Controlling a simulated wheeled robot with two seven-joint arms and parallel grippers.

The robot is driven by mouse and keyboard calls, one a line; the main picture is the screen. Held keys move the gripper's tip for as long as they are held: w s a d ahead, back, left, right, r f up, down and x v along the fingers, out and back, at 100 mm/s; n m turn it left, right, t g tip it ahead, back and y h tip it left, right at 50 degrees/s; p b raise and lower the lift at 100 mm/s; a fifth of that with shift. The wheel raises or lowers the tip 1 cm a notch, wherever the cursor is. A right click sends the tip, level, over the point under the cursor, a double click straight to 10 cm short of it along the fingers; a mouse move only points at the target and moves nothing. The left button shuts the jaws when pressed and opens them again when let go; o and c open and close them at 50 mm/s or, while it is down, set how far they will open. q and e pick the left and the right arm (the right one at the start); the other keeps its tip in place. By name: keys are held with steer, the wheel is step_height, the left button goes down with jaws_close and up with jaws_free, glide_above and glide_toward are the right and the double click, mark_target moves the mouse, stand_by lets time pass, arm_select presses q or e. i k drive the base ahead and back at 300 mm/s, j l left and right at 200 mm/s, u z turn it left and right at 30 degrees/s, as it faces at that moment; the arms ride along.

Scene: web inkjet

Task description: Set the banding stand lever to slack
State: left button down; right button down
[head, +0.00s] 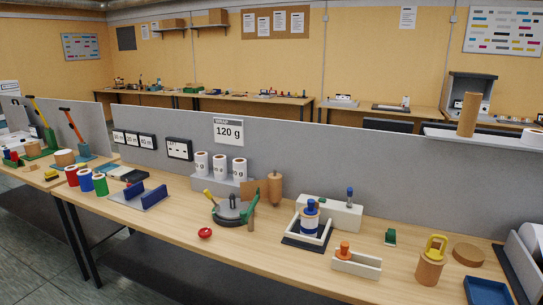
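No stand is labelled as the banding stand, so I cannot tell for sure which it is. A round dark grey device (232,211) stands on the near table, with a yellow-tipped stick (208,194) at its left and an upright green piece (252,212) at its right. Lever markings are too small to read. Neither of my grippers is in view.
The near table (180,232) also holds red, blue and green rolls (85,182), a blue rack (147,198), white rolls (220,168), a red knob (205,233) and a blue bottle in a white frame (309,218). A grey partition (370,185) runs behind. Floor shows at lower left.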

mark_target(350, 191)
steer(key=i+l+u, duration=0.2)
steer(key=l, duration=1)
steer(key=k+l+u, duration=0.1)
steer(key=l+u, duration=0.15)
steer(key=l, duration=0.9)
steer(key=k+l+u, duration=0.2)
steer(key=l, duration=1)
steer(key=i, duration=0.05)
